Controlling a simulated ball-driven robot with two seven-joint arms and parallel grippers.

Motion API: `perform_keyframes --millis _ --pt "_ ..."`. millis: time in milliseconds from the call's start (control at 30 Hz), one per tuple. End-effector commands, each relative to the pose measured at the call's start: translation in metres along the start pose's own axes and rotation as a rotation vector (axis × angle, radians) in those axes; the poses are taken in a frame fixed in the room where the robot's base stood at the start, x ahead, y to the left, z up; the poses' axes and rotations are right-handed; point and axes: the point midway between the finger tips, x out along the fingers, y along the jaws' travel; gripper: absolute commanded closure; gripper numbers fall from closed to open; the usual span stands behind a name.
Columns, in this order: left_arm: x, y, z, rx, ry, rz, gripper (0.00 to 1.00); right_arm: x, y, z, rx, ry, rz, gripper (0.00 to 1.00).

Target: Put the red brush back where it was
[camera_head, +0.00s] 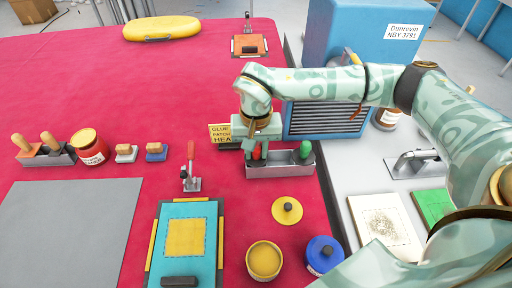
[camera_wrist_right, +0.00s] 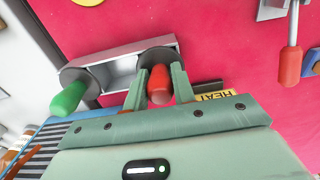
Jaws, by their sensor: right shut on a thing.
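The red brush (camera_head: 257,152) shows as a red handle at the left end of a grey metal holder (camera_head: 280,171) in the head view. It also shows in the right wrist view (camera_wrist_right: 160,86), upright between the fingers, with a dark round part beyond it over one end of the holder. My right gripper (camera_head: 257,146) is shut on the red handle; its fingers also show in the right wrist view (camera_wrist_right: 161,84). I cannot tell whether the brush rests fully in the holder. A green-handled brush (camera_head: 305,149) stands at the holder's other end. My left gripper is not in view.
A yellow sign (camera_head: 219,134) stands just left of the holder. A blue machine (camera_head: 335,60) with a grille is behind it. A yellow lid (camera_head: 286,210), a yellow pot (camera_head: 264,261) and a blue pot (camera_head: 323,255) are in front.

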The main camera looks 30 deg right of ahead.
Motion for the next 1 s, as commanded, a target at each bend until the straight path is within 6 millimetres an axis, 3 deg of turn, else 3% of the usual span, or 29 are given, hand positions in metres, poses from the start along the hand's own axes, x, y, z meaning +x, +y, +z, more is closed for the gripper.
perform_keyframes --millis 133,167,233,500,633,1000 --pt "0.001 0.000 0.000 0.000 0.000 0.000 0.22 0.005 0.000 0.000 0.000 0.000 0.000 0.93" --pt "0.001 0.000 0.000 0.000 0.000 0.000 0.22 0.005 0.000 0.000 0.000 0.000 0.000 0.69" --pt "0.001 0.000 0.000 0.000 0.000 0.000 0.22 0.005 0.000 0.000 0.000 0.000 0.000 0.53" --pt "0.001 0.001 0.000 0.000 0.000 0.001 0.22 0.004 0.000 0.000 0.000 0.000 0.000 0.53" --pt "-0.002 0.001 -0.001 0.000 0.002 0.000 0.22 -0.008 0.000 0.000 0.000 0.003 -0.002 0.53" --pt "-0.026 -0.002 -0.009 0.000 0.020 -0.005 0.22 -0.096 0.000 -0.001 0.000 0.006 -0.003 0.53"
